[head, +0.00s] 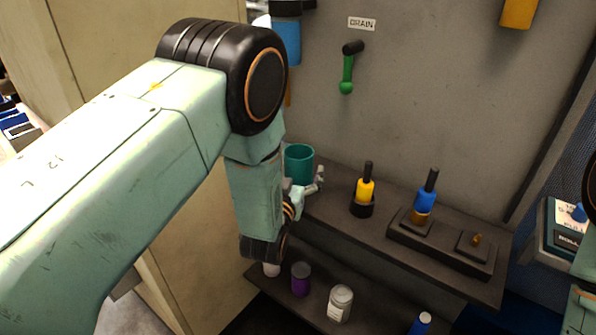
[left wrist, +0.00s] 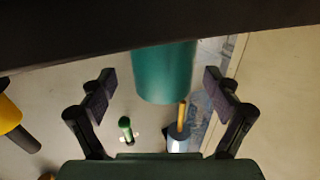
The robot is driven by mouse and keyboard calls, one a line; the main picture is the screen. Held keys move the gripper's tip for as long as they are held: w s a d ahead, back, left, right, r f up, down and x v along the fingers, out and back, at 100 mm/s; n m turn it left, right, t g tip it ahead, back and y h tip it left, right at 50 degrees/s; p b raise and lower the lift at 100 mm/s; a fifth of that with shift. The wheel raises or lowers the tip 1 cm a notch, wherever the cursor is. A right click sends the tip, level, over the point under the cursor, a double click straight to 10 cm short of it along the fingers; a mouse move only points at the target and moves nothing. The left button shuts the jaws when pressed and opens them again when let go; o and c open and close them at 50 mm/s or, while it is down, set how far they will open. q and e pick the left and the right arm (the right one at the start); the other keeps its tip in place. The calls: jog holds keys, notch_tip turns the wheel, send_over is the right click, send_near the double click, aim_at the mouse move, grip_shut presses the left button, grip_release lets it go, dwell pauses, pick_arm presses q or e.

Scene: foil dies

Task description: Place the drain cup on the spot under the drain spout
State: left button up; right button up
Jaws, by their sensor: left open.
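The teal drain cup (head: 299,163) stands upright at the left end of the upper shelf, its lower part partly hidden by my left arm. In the left wrist view the cup (left wrist: 165,72) lies between the two spread fingers, with a gap on each side. My left gripper (head: 314,184) is open beside the cup in the head view, mostly hidden by its own wrist. A blue cylinder (head: 286,42) with a thin orange rod below hangs on the wall above the cup; I cannot tell if it is the drain spout. The marked spot is not visible. My right gripper is out of view.
A DRAIN label (head: 361,23) sits above a green-handled lever (head: 347,74). The upper shelf (head: 335,207) holds a yellow-handled tool (head: 365,190) and a blue-handled one (head: 427,190). A purple jar (head: 301,280) and a white jar (head: 340,303) stand on the lower shelf.

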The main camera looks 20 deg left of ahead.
aim_at(296, 168)
pick_arm(q)
jog(key=shift+w+a+r, duration=0.1)
jog(key=shift+w+a, duration=0.1)
jog(key=shift+w, duration=1.5)
jog(key=shift+s, duration=0.1)
jog(key=shift+c, duration=1.3)
jog(key=c, duration=1.1)
notch_tip(296, 168, up, 12)
jog(key=s+p, duration=0.2)
jog(key=s, duration=0.1)
jog(key=shift+c, duration=0.2)
jog(key=s+f, duration=0.5)
jog(key=s, duration=0.3)
jog(key=s+f, duration=0.6)
jog(key=s, duration=0.3)
jog(key=shift+d+h, duration=0.3)
jog(key=shift+d, duration=0.15)
